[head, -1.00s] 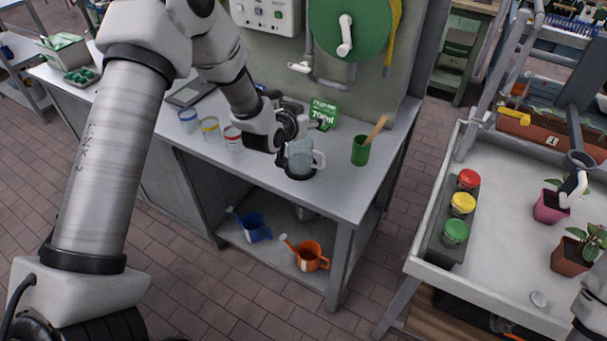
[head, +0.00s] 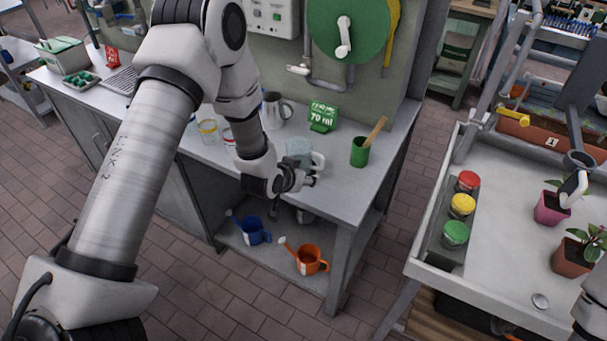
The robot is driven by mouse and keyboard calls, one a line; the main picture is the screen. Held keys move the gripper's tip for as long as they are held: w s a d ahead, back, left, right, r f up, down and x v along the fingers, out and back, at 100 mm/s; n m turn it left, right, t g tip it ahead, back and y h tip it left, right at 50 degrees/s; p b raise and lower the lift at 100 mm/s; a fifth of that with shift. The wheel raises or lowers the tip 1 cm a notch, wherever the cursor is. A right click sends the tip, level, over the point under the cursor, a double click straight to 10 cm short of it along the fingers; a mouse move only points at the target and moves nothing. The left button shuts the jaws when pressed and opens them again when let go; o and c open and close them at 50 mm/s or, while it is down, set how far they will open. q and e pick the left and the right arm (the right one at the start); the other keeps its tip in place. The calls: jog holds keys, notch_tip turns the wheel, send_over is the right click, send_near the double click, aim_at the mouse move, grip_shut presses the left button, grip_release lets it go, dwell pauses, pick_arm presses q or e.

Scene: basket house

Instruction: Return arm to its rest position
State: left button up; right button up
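My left arm (head: 125,175) comes in from the left. Its gripper (head: 308,180) is at the front edge of the grey counter (head: 345,190), just in front of a clear mug (head: 300,150) with a pale handle. The wrist hides the mug's lower part, and I cannot tell whether the gripper touches it. No object shows in the gripper. Its fingers are too small and overlapped to tell how far apart they are. A white piece at the lower right edge seems to be part of my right arm; the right gripper does not show.
Blue (head: 254,230) and orange (head: 310,258) watering cans sit on the shelf below. A planting tray (head: 500,235) stands right, across a floor gap.

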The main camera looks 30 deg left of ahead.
pick_arm(q)
jog(key=shift+g, duration=0.6)
jog(key=s+f, duration=0.2)
jog(key=f, duration=0.1)
jog(key=s+d+f+b, duration=0.1)
jog(key=f, duration=0.1)
jog(key=shift+f, duration=0.25)
jog(key=s+d+f+g, duration=0.2)
jog(key=s+f+g, duration=0.1)
jog(key=s+f, duration=0.65)
jog(key=s+f+g, duration=0.1)
jog(key=s+g, duration=0.2)
jog(key=s, duration=0.7)
jog(key=s+d+f+g+b, duration=0.1)
jog(key=s+g, duration=0.1)
jog(key=s, duration=0.9)
jog(key=shift+s+f+n+g+y+b, duration=0.2)
jog(key=shift+f+n+g+y+b, duration=0.1)
jog(key=shift+f+g, duration=0.1)
jog(key=shift+w, duration=0.1)
